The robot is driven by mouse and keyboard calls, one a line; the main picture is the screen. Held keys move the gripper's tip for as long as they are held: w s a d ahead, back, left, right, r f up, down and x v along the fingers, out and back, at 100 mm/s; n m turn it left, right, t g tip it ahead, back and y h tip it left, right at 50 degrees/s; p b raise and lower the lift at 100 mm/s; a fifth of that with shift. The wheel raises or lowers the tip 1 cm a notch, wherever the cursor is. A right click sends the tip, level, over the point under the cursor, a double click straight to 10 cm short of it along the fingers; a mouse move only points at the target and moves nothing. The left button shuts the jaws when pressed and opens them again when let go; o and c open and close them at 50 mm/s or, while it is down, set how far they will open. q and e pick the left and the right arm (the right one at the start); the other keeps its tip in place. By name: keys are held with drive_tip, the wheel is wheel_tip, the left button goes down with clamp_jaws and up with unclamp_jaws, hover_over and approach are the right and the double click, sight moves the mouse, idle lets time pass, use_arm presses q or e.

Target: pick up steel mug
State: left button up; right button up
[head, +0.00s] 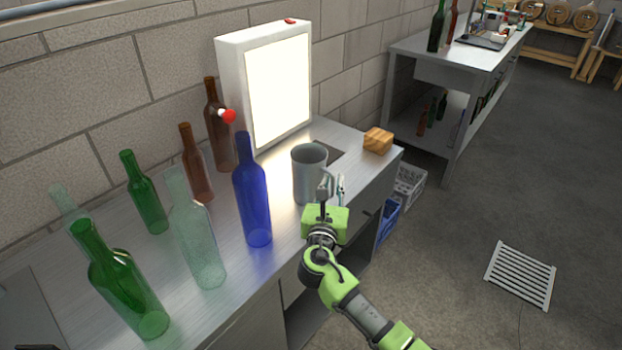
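The steel mug (309,170) stands upright on the metal bench, in front of the light box. My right gripper (332,184) is at the mug's near right side, its fingers overlapping the mug's edge in the picture. The mug's handle cannot be told apart from the fingers, and I cannot tell whether they touch the mug or close on anything. My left gripper is not in view.
A blue bottle (252,195) stands close left of the mug. Several green, brown and clear bottles stand further left. A lit white box (276,92) is behind, and a wooden block (378,140) is to the right. Crates (408,185) sit below the bench end.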

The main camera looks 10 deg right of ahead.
clamp_jaws()
drive_tip(key=shift+r, duration=0.1)
drive_tip(key=shift+r, duration=0.1)
